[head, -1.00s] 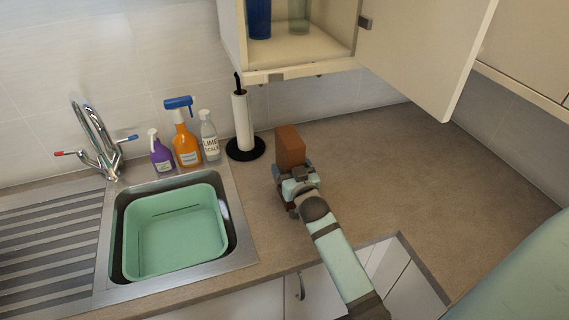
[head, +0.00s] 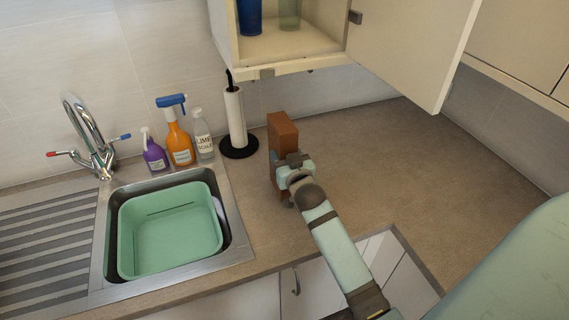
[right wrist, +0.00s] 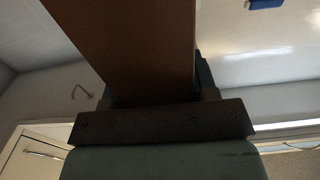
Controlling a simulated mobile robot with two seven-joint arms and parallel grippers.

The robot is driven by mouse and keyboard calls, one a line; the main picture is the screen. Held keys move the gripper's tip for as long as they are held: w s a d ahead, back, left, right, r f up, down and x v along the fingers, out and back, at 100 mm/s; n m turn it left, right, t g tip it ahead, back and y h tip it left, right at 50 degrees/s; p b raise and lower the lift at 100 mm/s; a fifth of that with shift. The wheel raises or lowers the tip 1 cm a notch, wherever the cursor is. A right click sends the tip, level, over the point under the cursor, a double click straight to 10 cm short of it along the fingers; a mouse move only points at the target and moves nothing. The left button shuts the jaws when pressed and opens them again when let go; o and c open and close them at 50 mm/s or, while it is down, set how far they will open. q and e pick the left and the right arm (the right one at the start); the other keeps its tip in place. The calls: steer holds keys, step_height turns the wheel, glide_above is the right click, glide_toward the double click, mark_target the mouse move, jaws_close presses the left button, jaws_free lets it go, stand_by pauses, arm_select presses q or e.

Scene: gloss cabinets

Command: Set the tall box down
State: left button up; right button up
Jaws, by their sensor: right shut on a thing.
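The tall box (head: 282,132) is a plain brown-orange block. It is upright over the counter, to the right of the paper towel holder. My right gripper (head: 287,164) is shut on it from the near side, around its lower part. In the right wrist view the box (right wrist: 135,45) rises large between the fingers of the gripper (right wrist: 160,102). The box's lower end is hidden by the gripper, so I cannot tell whether it touches the counter (head: 400,150). My left gripper is not in view.
A black-based paper towel holder (head: 237,122) stands close left of the box. Several spray bottles (head: 179,144) stand behind the sink with its green basin (head: 170,240). An open wall cabinet (head: 295,47) and its door (head: 415,45) hang above. The counter to the right is clear.

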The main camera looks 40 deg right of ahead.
mark_target(288, 145)
step_height(288, 145, up, 5)
steer(key=shift+r, duration=0.2)
steer(key=shift+s+a+r, duration=0.1)
steer(key=shift+a+r, duration=0.05)
steer(key=shift+r, duration=0.2)
steer(key=s+a+f+n+y, duration=0.2)
steer(key=s+a+f+y, duration=0.2)
steer(key=s+a, duration=0.7)
steer(key=shift+a+n+t, duration=0.3)
steer(key=shift+a+n, duration=0.1)
steer(key=shift+a, duration=0.2)
